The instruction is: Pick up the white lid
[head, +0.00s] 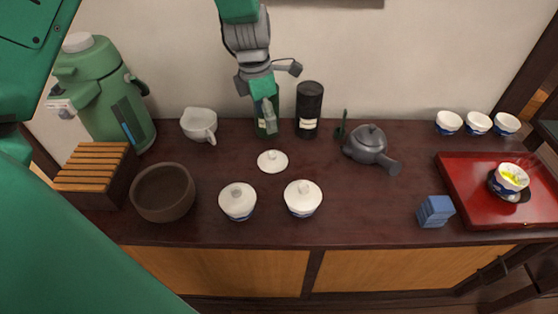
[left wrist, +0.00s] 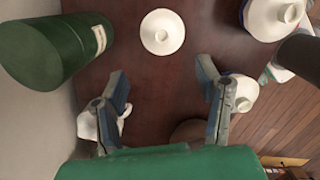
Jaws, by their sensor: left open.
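A small white lid (head: 273,161) with a round knob lies on the dark countertop, apart from the two lidded cups. It also shows in the left wrist view (left wrist: 162,32), ahead of the gap between my fingers. My left gripper (head: 284,95) is above the back of the counter, behind the lid in the head view. In the left wrist view its fingers (left wrist: 163,78) are spread, with nothing between them. My right gripper is not in view.
Two lidded cups (head: 238,201) (head: 303,198) stand in front of the lid. A green canister (head: 266,120) and black canister (head: 309,110) stand behind it. A white pitcher (head: 199,125), brown bowl (head: 163,193) and dark teapot (head: 369,146) are around. A red tray (head: 463,199) is right.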

